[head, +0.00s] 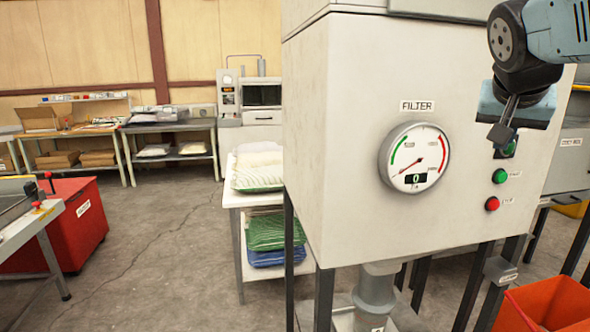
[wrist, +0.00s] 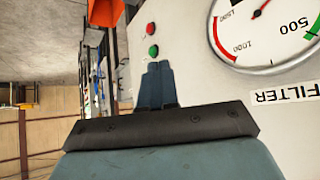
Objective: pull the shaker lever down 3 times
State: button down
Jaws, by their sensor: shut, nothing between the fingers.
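The tall white filter cabinet (head: 345,130) fills the right half of the head view. My gripper (head: 501,134) is in front of its upper right front, above the green button (head: 499,176) and red button (head: 492,204). In the wrist view my gripper's fingers (wrist: 157,68) are together and empty, pointing toward the red button (wrist: 151,29) and green button (wrist: 153,51). I cannot make out a shaker lever for certain; part of the panel behind my gripper is hidden. A grey labelled box (head: 500,270) sits on the cabinet's leg, its lettering too small to read.
A round gauge (head: 414,157) protrudes from the cabinet front, left of my gripper. An orange bin (head: 550,305) stands at lower right. A white rack (head: 236,215) with pillows is left of the cabinet. A red bin (head: 78,232) stands at far left; the floor between is clear.

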jog(key=s+a+f+n+y, duration=0.2)
jog(key=s+a+f+n, duration=0.1)
jog(key=a+f, duration=0.3)
jog(key=s+a+f+n+g+y, duration=0.1)
jog(key=s+a+f+n+y, duration=0.2)
jog(key=a+f, duration=0.3)
notch_tip(320, 180, down, 3)
jog(key=shift+a+r+n, duration=0.15)
jog(key=shift+a+n, duration=0.15)
jog(key=shift+n, duration=0.3)
jog(key=shift+d, duration=0.15)
